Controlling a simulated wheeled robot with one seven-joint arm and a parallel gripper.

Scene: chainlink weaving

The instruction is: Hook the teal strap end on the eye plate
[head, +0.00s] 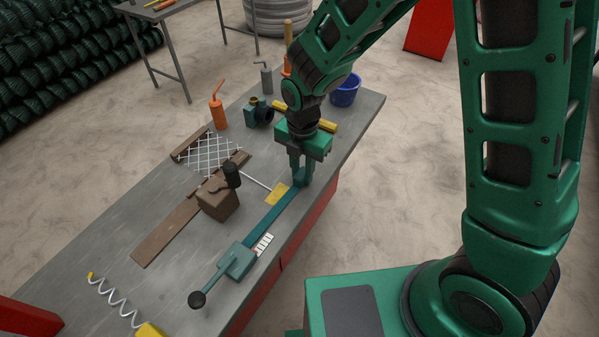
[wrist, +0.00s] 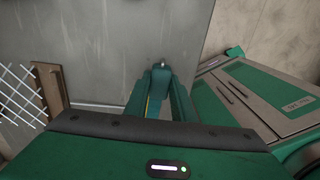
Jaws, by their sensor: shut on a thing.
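A teal strap (head: 270,218) runs along the bench from a teal tensioner (head: 237,262) with a black-knobbed lever towards my gripper. My gripper (head: 301,178) points down near the bench's right edge and is shut on the strap end. In the wrist view the strap end (wrist: 159,78) sits between the fingers, with a small shiny tip. A flat yellow plate (head: 277,193) lies just left of the strap. I cannot tell whether it is the eye plate; no eye shows clearly.
A brown block (head: 217,200) with a black knob and a wire mesh panel (head: 208,154) are left of the strap. An orange bottle (head: 218,108), a green-and-black device (head: 259,112), a yellow bar (head: 324,124) and a blue bucket (head: 345,91) are farther back.

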